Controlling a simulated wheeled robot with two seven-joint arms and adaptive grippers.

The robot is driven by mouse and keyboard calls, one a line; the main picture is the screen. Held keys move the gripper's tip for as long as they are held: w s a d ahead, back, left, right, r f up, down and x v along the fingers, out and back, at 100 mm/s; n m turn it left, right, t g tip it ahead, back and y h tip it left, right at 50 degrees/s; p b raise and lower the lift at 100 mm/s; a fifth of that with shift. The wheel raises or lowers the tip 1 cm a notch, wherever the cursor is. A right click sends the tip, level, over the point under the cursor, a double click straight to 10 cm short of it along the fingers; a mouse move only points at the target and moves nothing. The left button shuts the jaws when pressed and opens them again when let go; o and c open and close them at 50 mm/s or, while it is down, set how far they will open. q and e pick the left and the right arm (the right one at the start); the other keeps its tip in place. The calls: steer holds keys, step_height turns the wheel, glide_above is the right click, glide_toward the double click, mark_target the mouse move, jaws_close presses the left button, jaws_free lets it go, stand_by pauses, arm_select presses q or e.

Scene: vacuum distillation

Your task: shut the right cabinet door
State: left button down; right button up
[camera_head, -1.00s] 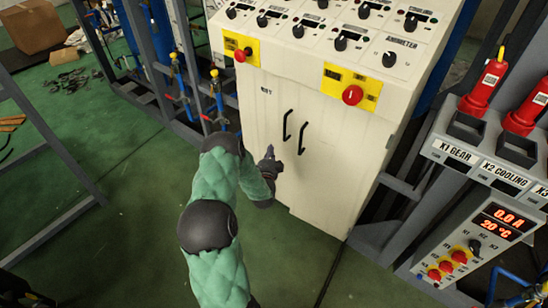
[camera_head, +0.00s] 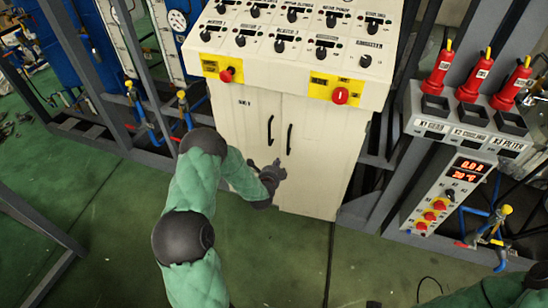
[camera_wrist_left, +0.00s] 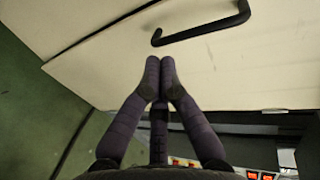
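The cream cabinet has a left door (camera_head: 243,125) and a right door (camera_head: 318,155), each with a black upright handle near the middle seam. The right door looks about flush with the front; a small gap cannot be ruled out. My left gripper (camera_head: 277,169) is in front of the right door, just below its handle (camera_head: 289,139). In the left wrist view my left gripper (camera_wrist_left: 160,72) has its fingertips together with nothing seen between them. They point at the door panel (camera_wrist_left: 245,75) beside a handle (camera_wrist_left: 205,32); contact cannot be told. My right gripper is not clearly seen.
A knob panel (camera_head: 290,45) with two red buttons overhangs the doors. At right stand red plugs (camera_head: 438,72) and a box with a red display (camera_head: 470,168). Green floor (camera_head: 95,190) is open in front.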

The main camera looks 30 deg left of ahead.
arm_select(q)
steer(key=b, duration=0.4)
glide_toward(284, 143)
steer(key=x, duration=0.5)
steer(key=shift+w+f, duration=0.1)
steer(key=shift+f, duration=0.25)
steer(key=shift+w+a, duration=0.15)
steer(key=shift+w, duration=0.45)
steer(key=shift+r, duration=0.1)
arm_select(e)
step_height(284, 143, down, 5)
steer(key=shift+r, duration=0.1)
